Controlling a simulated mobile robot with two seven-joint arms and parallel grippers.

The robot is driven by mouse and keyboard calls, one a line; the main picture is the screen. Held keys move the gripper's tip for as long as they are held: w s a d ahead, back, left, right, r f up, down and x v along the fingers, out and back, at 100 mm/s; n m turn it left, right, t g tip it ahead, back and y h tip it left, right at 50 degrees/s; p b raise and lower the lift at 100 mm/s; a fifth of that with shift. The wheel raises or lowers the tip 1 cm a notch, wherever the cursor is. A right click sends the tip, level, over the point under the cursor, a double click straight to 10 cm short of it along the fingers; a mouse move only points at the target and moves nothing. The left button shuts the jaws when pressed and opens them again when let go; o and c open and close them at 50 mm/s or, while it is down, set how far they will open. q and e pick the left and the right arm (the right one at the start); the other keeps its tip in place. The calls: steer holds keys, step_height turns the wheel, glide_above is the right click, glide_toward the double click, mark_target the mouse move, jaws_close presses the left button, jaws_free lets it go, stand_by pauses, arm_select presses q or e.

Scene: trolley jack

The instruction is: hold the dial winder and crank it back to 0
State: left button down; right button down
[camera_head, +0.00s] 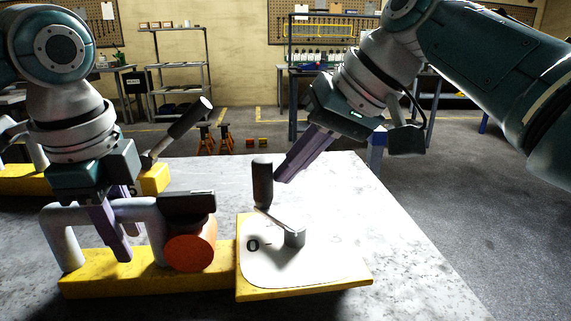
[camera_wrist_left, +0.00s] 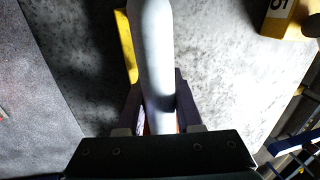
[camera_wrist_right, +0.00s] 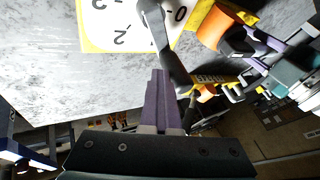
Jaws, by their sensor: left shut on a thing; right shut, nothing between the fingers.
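The dial winder is a crank with a grey hub (camera_head: 294,236) on a white dial plate (camera_head: 320,268) on a yellow base. Its thin arm runs from the hub back and left to an upright black handle (camera_head: 262,185). The 0 mark (camera_head: 252,244) lies left of the hub. My right gripper (camera_head: 281,177) is shut and empty, its fingertips close to the handle's right side; the right wrist view also shows the handle (camera_wrist_right: 172,60) by the fingertips. Whether they touch is unclear. My left gripper (camera_head: 118,240) is shut on a grey handle bar (camera_wrist_left: 155,50) left of the dial.
An orange round part (camera_head: 190,252) with a black block on top stands between the bar and the dial. A tilted black lever (camera_head: 188,118) on another yellow base is behind. The grey table (camera_head: 400,285) is clear right of the dial. Shelves (camera_head: 180,75) stand far back.

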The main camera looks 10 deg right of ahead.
mark_target(267, 173)
arm_select(q)
steer(key=shift+d, duration=0.15)
arm_select(e)
steer(key=shift+s+a, duration=0.1)
steer(key=shift+a, duration=0.5)
steer(key=shift+s+a+n+g+y, duration=0.15)
steer(key=shift+a+n+g+y, duration=0.15)
steer(key=shift+a+n+g, duration=0.4)
arm_select(q)
steer(key=shift+d, duration=0.15)
arm_select(e)
steer(key=shift+s, duration=0.15)
steer(key=shift+a, duration=0.15)
steer(key=shift+s+a+r, duration=0.1)
steer(key=shift+s+a, duration=0.3)
steer(key=shift+a, duration=0.05)
stand_by(2.2)
arm_select(q)
steer(key=shift+a, duration=0.3)
arm_select(e)
steer(key=shift+d, duration=0.2)
stand_by(0.6)
steer(key=shift+d, duration=0.1)
